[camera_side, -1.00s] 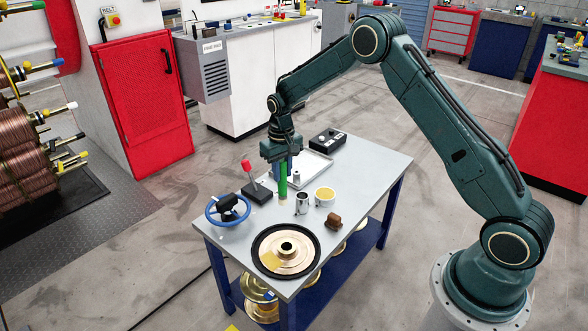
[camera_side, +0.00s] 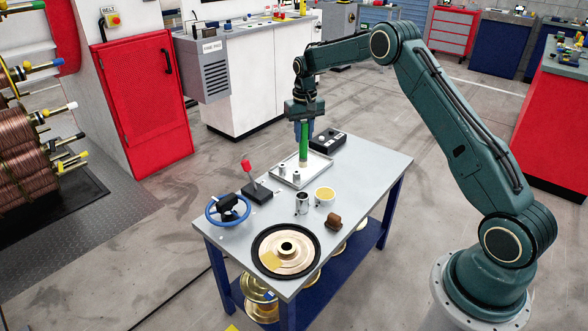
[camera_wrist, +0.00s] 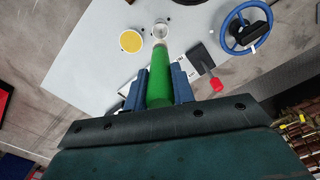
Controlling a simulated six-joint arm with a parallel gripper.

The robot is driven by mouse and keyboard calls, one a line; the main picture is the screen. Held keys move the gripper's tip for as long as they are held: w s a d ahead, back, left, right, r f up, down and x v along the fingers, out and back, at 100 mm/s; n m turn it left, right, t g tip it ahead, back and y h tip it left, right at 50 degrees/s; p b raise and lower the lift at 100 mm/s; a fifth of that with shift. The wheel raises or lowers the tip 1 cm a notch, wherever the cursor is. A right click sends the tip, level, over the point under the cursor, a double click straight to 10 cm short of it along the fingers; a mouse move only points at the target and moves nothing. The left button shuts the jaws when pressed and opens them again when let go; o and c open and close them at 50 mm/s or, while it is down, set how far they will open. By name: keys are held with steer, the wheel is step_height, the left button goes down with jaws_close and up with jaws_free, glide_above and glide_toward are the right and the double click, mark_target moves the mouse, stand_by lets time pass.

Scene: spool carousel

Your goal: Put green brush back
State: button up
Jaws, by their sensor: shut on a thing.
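The green brush (camera_side: 304,143) hangs upright from my gripper (camera_side: 303,136), its pale lower end over the light tray (camera_side: 318,164) on the table. I cannot tell whether its tip touches the tray. In the wrist view the green brush (camera_wrist: 159,80) lies between the two blue fingers of my gripper (camera_wrist: 158,86), which are shut on it. The tray holds small metal cylinders (camera_side: 288,170). A metal cup (camera_side: 302,203) stands nearer the front of the table, and it also shows in the wrist view (camera_wrist: 161,29).
A black control box (camera_side: 328,140) sits behind the tray. The table's right side is clear.

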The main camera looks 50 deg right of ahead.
mark_target(303, 157)
step_height(303, 157, down, 15)
stand_by(0.4)
steer(key=shift+f, duration=2.2)
steer(key=o, duration=1)
step_height(303, 157, up, 12)
steer(key=shift+r, duration=0.15)
